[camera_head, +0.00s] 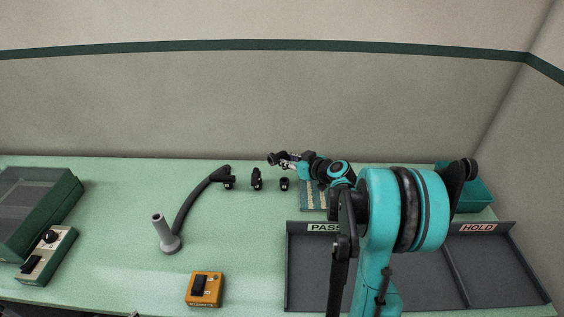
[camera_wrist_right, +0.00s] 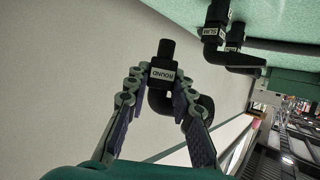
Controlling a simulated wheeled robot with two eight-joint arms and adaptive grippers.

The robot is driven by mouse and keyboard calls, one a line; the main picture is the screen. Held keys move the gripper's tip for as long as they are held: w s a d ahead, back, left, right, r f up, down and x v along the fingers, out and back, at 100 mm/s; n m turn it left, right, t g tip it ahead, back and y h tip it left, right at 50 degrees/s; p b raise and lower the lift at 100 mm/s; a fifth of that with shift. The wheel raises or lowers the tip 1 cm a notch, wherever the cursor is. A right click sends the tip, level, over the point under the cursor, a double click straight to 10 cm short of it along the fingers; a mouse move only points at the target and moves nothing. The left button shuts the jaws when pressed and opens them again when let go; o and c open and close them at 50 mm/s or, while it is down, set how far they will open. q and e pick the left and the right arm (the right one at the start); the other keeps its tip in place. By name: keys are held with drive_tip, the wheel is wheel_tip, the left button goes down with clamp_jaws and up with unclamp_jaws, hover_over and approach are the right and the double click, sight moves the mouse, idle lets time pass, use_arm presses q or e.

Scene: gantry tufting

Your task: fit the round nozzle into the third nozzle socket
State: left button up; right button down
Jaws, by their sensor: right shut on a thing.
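The round nozzle (camera_wrist_right: 163,75), a black piece with a ROUND label, sits between the fingers of my right gripper (camera_wrist_right: 158,88). In the head view, my right gripper (camera_head: 284,160) is shut on it, and the nozzle (camera_head: 272,159) shows dark at its tip, near the table's back edge. Black fittings (camera_head: 257,180) and (camera_head: 284,184) stand on the table close in front of the gripper. In the wrist view, a black nozzle labelled SLIM (camera_wrist_right: 213,28) is apart from the gripper. I cannot make out which place is the third socket. My left gripper is not in view.
A teal rack (camera_head: 310,197) is partly hidden by my right arm. PASS and HOLD trays (camera_head: 303,266) fill the right front. An orange switch box (camera_head: 205,289) lies at front; table between is clear.

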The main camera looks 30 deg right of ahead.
drive_tip(key=shift+f, duration=0.35)
drive_tip(key=shift+f+b, duration=1.85)
drive_tip(key=shift+f, duration=0.35)
drive_tip(key=shift+r, duration=0.15)
drive_tip(key=shift+f+b, duration=1.3)
drive_tip(key=shift+f, duration=0.15)
drive_tip(key=c, duration=1.2)
unclamp_jaws()
